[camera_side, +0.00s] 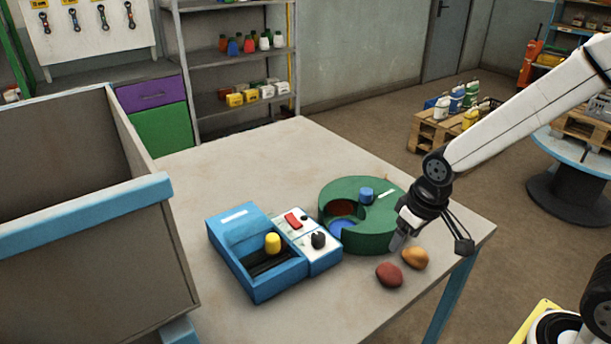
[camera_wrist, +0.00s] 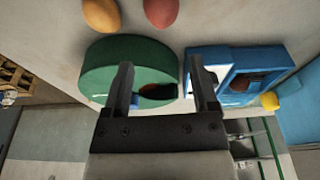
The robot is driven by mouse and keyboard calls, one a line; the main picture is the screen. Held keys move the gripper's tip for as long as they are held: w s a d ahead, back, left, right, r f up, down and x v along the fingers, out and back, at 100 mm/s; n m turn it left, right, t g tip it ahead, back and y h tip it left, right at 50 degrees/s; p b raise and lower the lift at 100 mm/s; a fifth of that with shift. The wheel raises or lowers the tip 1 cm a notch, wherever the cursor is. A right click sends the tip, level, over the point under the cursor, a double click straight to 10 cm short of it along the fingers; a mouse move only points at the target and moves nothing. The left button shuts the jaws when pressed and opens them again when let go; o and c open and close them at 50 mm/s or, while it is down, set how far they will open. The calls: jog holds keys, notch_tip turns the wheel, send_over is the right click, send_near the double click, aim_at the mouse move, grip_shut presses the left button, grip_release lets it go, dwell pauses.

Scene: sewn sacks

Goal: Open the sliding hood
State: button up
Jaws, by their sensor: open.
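The blue box (camera_side: 262,288) stands on the table, left of centre in the side view. Its blue hood (camera_side: 238,222), with a white label, covers the back part; a dark slotted area shows in front of it. A yellow knob (camera_side: 272,243) stands up beside this dark area. In the wrist view the box (camera_wrist: 262,58) is at the right, with the yellow knob (camera_wrist: 270,101) at its lower edge. My gripper (camera_side: 398,242) is open and empty, right of the green drum, well apart from the box. In the wrist view its fingers (camera_wrist: 161,75) are spread before the drum.
The green drum (camera_side: 365,240) with a blue knob (camera_side: 366,194) stands between box and gripper. A white panel (camera_side: 318,257) with a red switch and black knob adjoins the box. Red (camera_side: 389,275) and orange (camera_side: 415,257) rounded objects lie near the table edge. A large bin (camera_side: 80,240) rises at left.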

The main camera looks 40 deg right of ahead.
jog(key=w+a+r+n+g, duration=0.1)
jog(key=w+a+r, duration=0.3)
jog(key=w+a, duration=0.55)
notch_tip(320, 180, up, 3)
jog(key=n+g, duration=0.1)
send_over(271, 237)
jog(key=shift+f, duration=0.1)
jog(key=shift+d+f, duration=0.1)
jog(key=shift+f, duration=3.8)
grip_shut()
